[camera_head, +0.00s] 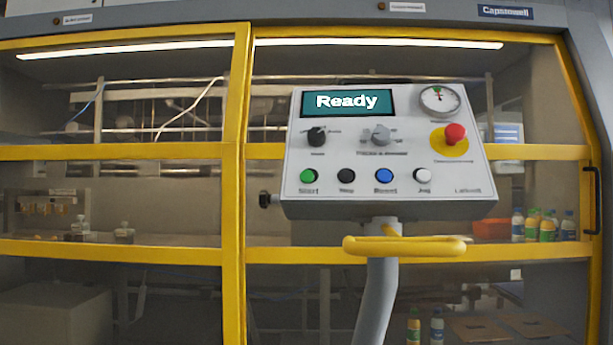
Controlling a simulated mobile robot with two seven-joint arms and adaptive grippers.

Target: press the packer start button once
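The packer's control panel (365,140) stands in the middle right of the head view on a grey post (381,285). Its green start button (307,175) is at the lower left, above a label reading Start. To its right in the same row are a black button (346,176), a blue button (384,176) and a white button (423,175). The teal display (347,101) reads "Ready". A red mushroom button (454,134) sits on a yellow disc at the right. Neither of my grippers is in view.
A yellow handle (405,246) juts out below the panel. Behind it is the packer's yellow-framed enclosure (233,190) with clear panes and a black door handle (592,200). Bottles (546,228) stand inside at the right. Nothing covers the panel's front.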

